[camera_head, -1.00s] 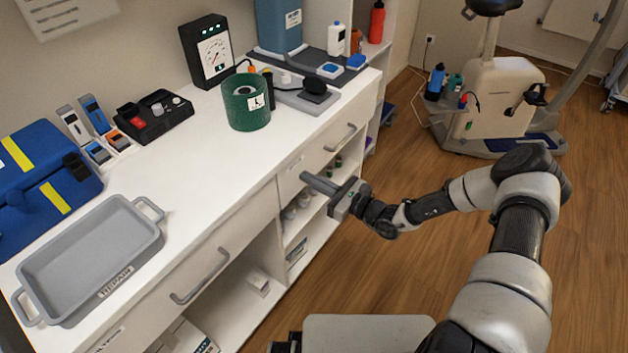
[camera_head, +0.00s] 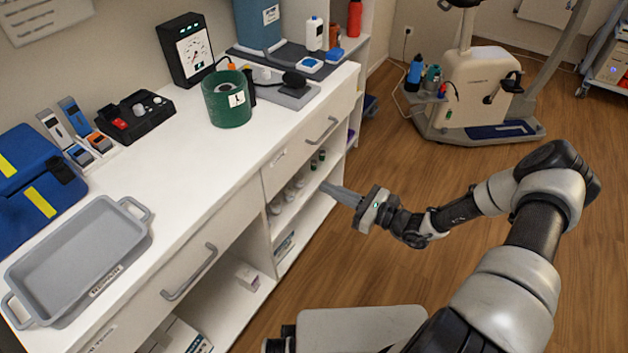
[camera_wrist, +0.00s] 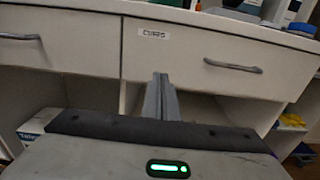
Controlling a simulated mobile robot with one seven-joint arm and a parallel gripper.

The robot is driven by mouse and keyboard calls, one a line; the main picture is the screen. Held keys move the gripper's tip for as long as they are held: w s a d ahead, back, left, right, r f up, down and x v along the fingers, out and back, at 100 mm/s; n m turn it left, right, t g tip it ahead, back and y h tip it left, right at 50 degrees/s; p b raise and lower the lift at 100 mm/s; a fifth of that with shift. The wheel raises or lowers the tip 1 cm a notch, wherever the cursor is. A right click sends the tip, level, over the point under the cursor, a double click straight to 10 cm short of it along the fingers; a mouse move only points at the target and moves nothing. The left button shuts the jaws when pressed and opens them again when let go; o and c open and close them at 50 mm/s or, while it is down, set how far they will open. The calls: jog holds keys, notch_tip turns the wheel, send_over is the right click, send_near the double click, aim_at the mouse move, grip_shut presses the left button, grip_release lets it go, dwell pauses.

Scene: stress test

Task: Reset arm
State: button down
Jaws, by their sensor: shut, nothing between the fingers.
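My gripper (camera_head: 326,187) is shut and empty. It points left toward the open shelves under the counter, in front of the cabinet and below the drawer on the right. In the wrist view its two fingers (camera_wrist: 161,98) are together, below the drawer front with a small label. My arm reaches in from the lower right, bent at the elbow.
The white counter (camera_head: 187,150) runs along the left. On it are a grey tray (camera_head: 120,257), a blue case (camera_head: 15,225), a green cylinder (camera_head: 226,112) and a gauge box (camera_head: 172,70). Drawer handles (camera_head: 190,272) stick out. An exercise bike (camera_head: 470,85) stands at the back; wood floor between is free.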

jog(key=shift+v, duration=0.95)
jog(key=shift+r, duration=0.1)
jog(key=s+a+r+n+g+h, duration=0.2)
jog(key=s+r+n+g+h, duration=0.2)
jog(key=s+r+n+g, duration=0.9)
jog(key=s+d+r+n+t+h, duration=0.3)
jog(key=s+r+n+h, duration=0.2)
jog(key=r, duration=0.3)
jog(key=s+d+r+n+t+h, duration=0.2)
jog(key=s+d+r+n+h, duration=0.3)
jog(key=r, duration=0.4)
notch_tip(320, 180, up, 22)
jog(key=s+n+t+h+p, duration=0.1)
jog(key=t+p, duration=0.2)
jog(key=p, duration=1.3)
jog(key=shift+s+f+n+t+p, duration=0.25)
jog(key=shift+s+n+t+p, duration=0.05)
jog(key=shift+s+n+p, duration=0.1)
